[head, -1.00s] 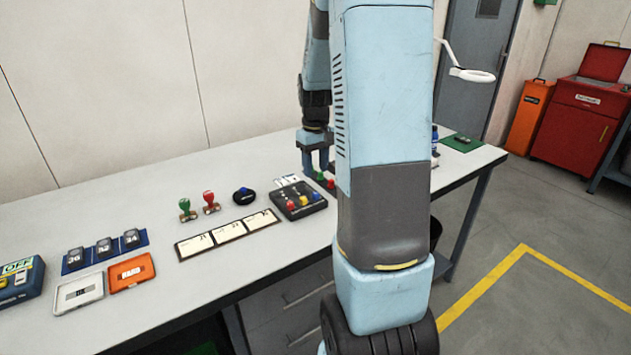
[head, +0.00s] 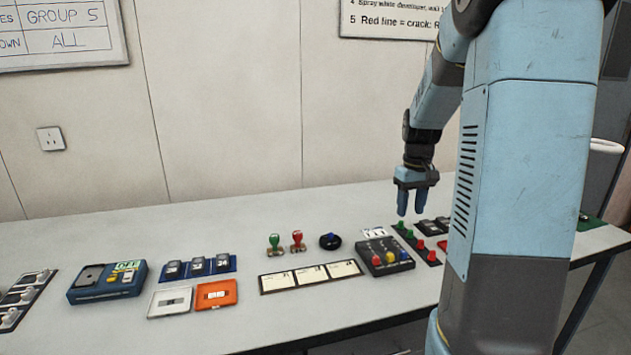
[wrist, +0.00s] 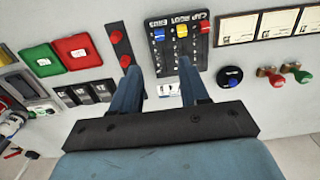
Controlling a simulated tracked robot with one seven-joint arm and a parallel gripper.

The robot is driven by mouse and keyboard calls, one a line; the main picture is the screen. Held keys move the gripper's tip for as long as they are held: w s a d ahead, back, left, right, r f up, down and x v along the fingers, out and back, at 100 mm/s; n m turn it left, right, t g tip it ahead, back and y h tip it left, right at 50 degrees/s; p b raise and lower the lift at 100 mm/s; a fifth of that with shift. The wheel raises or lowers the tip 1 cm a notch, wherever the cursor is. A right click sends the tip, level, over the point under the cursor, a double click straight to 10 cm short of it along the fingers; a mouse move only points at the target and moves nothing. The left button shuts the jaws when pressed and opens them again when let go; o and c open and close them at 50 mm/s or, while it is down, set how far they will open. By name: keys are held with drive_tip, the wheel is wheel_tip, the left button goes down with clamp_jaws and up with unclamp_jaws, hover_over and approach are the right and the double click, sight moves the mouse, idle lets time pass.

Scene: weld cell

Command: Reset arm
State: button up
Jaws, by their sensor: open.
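My gripper (head: 412,198) hangs from my light-blue arm above the right part of the bench, fingers pointing down. It is open and empty, and its two fingers (wrist: 160,80) stand apart in the wrist view with nothing between them but bench and a small white label. A dark box with coloured knobs (head: 385,257) lies just left of and in front of the gripper; in the wrist view the same box (wrist: 170,55) lies beyond the fingertips.
The bench (head: 225,320) holds a green stamp (head: 275,243), a red stamp (head: 297,241), a black puck with a blue knob (head: 330,241), a row of cards (head: 311,276), an orange tray (head: 216,294) and a blue device (head: 107,282). The bench front is clear.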

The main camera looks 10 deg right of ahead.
drive_tip(key=s+a+r+t, duration=0.3)
drive_tip(key=s+a+r, duration=0.7)
drive_tip(key=a, duration=0.1)
drive_tip(key=s+a+r+t, duration=0.1)
drive_tip(key=s+a+t, duration=0.1)
drive_tip(key=s+a, duration=0.5)
drive_tip(key=s, duration=0.5)
drive_tip(key=shift+r+t, duration=0.3)
drive_tip(key=shift+r, duration=0.05)
drive_tip(key=shift+a, duration=0.1)
idle(1.8)
